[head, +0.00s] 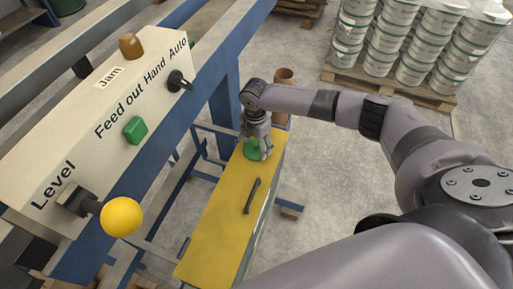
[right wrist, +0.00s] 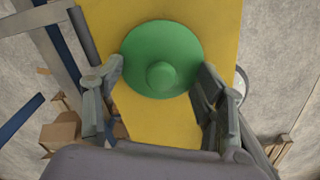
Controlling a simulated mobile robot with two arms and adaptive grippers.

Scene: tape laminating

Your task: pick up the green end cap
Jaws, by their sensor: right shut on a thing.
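The green end cap (head: 251,153) is a round disc at the far end of the yellow top (head: 225,215) of a long box or cabinet. I cannot tell whether the cap still touches the yellow surface. My left gripper is not in view.
A black handle (head: 252,196) lies on the yellow top. A control panel (head: 95,130) with knobs and buttons on a blue frame (head: 226,95) stands to the left. White buckets (head: 400,40) on a pallet stand at the back right. Bare concrete floor lies right of the box.

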